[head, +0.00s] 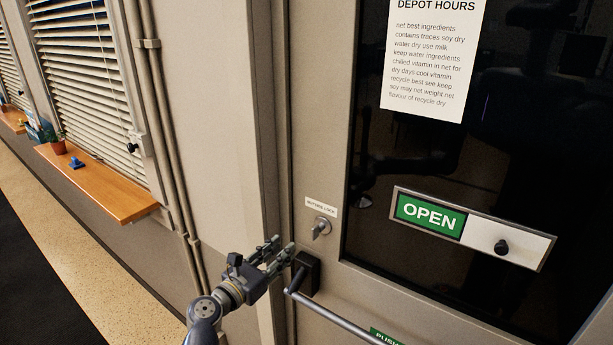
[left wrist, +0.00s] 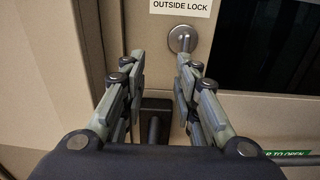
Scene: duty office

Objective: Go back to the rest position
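My left gripper (head: 281,250) is in front of the door's left edge, below and left of the outside lock (head: 321,227). Its two fingers stand apart with nothing between them, also in the left wrist view (left wrist: 158,75). The lock's round metal plate and turn piece show just beyond the right finger in the left wrist view (left wrist: 183,40). The black end block of the push bar (head: 307,272) is close to the fingertips in the head view; I cannot tell whether they touch. My right gripper is in neither view.
The door has a dark glass pane (head: 480,150) with a paper notice (head: 432,50) and a green OPEN slider sign (head: 470,228). The push bar (head: 340,320) runs right from its block. Pipes (head: 165,130) and a wooden sill (head: 100,185) with small items are at left.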

